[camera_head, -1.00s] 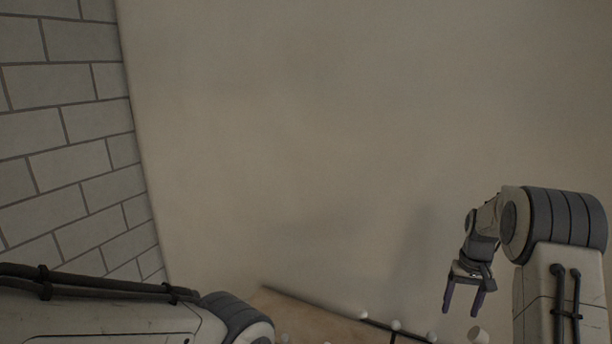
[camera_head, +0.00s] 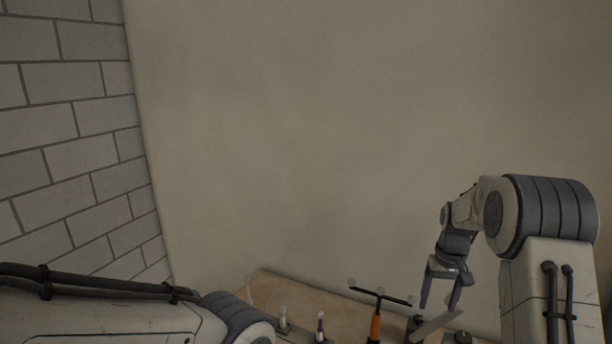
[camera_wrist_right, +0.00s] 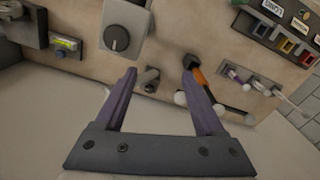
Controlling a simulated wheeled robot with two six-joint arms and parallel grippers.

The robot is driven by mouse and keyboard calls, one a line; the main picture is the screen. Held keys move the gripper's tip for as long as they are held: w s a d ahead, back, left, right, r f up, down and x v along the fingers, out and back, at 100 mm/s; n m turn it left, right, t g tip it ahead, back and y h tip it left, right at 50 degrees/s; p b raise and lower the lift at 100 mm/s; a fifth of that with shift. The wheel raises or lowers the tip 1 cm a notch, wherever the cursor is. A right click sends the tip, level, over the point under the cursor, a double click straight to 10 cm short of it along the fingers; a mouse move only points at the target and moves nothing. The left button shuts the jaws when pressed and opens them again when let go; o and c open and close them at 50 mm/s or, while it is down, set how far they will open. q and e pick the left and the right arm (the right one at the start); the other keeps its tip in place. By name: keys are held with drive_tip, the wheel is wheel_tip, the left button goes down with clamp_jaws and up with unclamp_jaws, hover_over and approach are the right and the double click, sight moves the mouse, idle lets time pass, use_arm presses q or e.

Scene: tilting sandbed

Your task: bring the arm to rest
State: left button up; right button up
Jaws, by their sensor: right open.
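My right gripper (camera_head: 440,290) hangs from the right arm in the head view, its two purple fingers apart and pointing down. It is empty, beside and above the bench. In the right wrist view the open right gripper (camera_wrist_right: 163,95) shows with a clear gap between its purple fingers, and a small grey cylindrical knob (camera_wrist_right: 149,78) on the board shows through that gap. My left arm comes in at the lower left of the head view; the left gripper is out of frame.
A tan board (camera_head: 290,290) lies low in the head view, with an orange-handled T-bar (camera_head: 376,325) and small levers. The right wrist view shows a dial (camera_wrist_right: 117,38), a small display (camera_wrist_right: 66,44) and coloured slots (camera_wrist_right: 287,46). A plain wall rises behind; bricks are left.

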drive_tip(key=s+a+r+n+b, duration=0.1)
drive_tip(key=s+a+n+b, duration=0.1)
drive_tip(key=s+a, duration=0.35)
drive_tip(key=s+a+n+b, duration=0.1)
drive_tip(key=s+a, duration=0.2)
drive_tip(key=a, duration=0.6)
drive_tip(key=s+a+r+n+b, duration=0.1)
drive_tip(key=s+a+n+b, duration=0.1)
drive_tip(key=s+a, duration=0.45)
drive_tip(key=s+a+f+n+b, duration=0.2)
drive_tip(key=s+a, duration=0.1)
drive_tip(key=s, duration=0.6)
drive_tip(key=s+a+f+n+y+b, duration=0.1)
drive_tip(key=s+a+f+n+b, duration=0.1)
drive_tip(key=s, duration=0.7)
drive_tip(key=shift+a, duration=0.6)
